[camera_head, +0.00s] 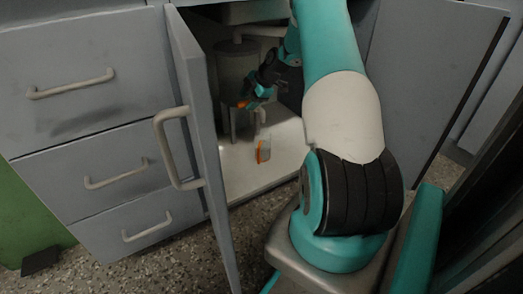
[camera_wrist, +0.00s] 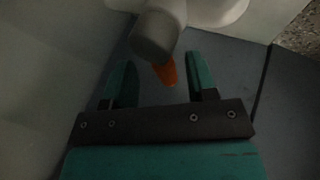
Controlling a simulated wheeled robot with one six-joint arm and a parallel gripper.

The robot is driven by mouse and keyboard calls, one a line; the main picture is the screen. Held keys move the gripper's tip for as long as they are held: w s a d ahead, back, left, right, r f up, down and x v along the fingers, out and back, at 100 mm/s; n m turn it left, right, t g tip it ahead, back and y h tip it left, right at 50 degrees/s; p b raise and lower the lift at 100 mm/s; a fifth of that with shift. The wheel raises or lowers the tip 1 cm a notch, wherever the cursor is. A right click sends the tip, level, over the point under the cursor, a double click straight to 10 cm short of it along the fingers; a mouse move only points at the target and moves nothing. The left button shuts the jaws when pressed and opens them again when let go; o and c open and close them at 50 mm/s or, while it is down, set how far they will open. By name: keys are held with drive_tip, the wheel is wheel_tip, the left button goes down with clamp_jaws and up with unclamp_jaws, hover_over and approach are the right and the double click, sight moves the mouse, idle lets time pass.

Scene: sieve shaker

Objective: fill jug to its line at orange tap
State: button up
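The orange tap (camera_head: 243,103) is inside the open cabinet, low on a grey cylindrical tank (camera_head: 236,65) that stands on legs. My gripper (camera_head: 256,93) is beside the tap. In the wrist view an orange piece (camera_wrist: 168,72), apparently the tap, lies ahead of and between my gripper's two teal fingers (camera_wrist: 164,82). The fingers are apart with gaps on both sides, and nothing is held. A small clear jug (camera_head: 264,146) with an orange part stands upright on the cabinet floor below. Its line and any contents are too small to make out.
The left cabinet door (camera_head: 205,150) stands open towards me, with a large handle (camera_head: 172,150). The right door (camera_head: 425,75) is also open. The white cabinet floor (camera_head: 250,178) is bare in front of the jug. Drawers (camera_head: 85,80) are at left.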

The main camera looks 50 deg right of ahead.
drive_tip(key=shift+a, duration=0.1)
drive_tip(key=shift+s+r, duration=0.1)
drive_tip(key=shift+r, duration=0.05)
drive_tip(key=p+v, duration=0.4)
drive_tip(key=v, duration=0.3)
idle(0.6)
